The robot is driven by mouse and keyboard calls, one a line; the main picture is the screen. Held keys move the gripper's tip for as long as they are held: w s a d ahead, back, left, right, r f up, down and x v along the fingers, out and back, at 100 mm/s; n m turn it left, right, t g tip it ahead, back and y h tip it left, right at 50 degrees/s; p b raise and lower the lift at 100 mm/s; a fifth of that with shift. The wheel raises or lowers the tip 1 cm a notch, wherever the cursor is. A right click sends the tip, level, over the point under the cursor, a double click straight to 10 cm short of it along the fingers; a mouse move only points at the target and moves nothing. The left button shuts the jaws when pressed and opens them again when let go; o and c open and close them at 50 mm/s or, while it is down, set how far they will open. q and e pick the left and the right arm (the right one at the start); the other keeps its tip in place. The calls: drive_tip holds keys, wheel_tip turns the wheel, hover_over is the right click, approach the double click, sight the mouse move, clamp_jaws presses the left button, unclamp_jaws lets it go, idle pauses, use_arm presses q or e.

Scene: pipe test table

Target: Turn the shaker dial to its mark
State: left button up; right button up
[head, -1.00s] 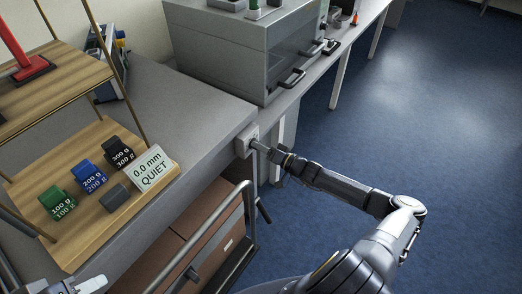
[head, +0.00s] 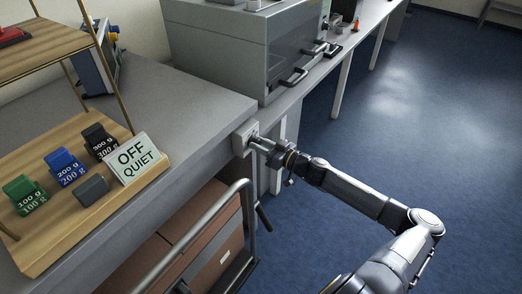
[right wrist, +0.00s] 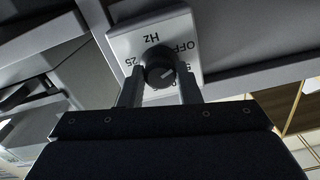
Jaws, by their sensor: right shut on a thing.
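The shaker dial (right wrist: 160,66) is a dark round knob on a pale plate (right wrist: 188,28). The plate carries the marks OFF, Hz and 25, which look upside down in the right wrist view; another mark is partly hidden. A light line on the knob's face points to the lower right in that view. My right gripper (right wrist: 160,84) is shut on the dial, one finger on each side. In the head view, my right gripper (head: 260,143) reaches the control box (head: 241,139) at the bench's edge. The display card (head: 138,160) reads OFF QUIET. My left gripper is out of view.
A wooden rack (head: 60,237) holds green, blue and black weights and a grey block. A metal rail (head: 205,236) stands below the bench edge, near brown boxes. A grey cabinet (head: 215,55) sits behind. Blue floor is clear on the right.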

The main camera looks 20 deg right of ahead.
drive_tip(key=shift+f, duration=0.1)
idle(0.4)
drive_tip(key=o, duration=1)
drive_tip(key=shift+c, duration=0.2)
drive_tip(key=shift+s+d, duration=0.1)
drive_tip(key=b+v, duration=0.1)
drive_tip(key=v, duration=0.6)
drive_tip(key=shift+s+d, duration=0.15)
drive_tip(key=shift+s, duration=0.1)
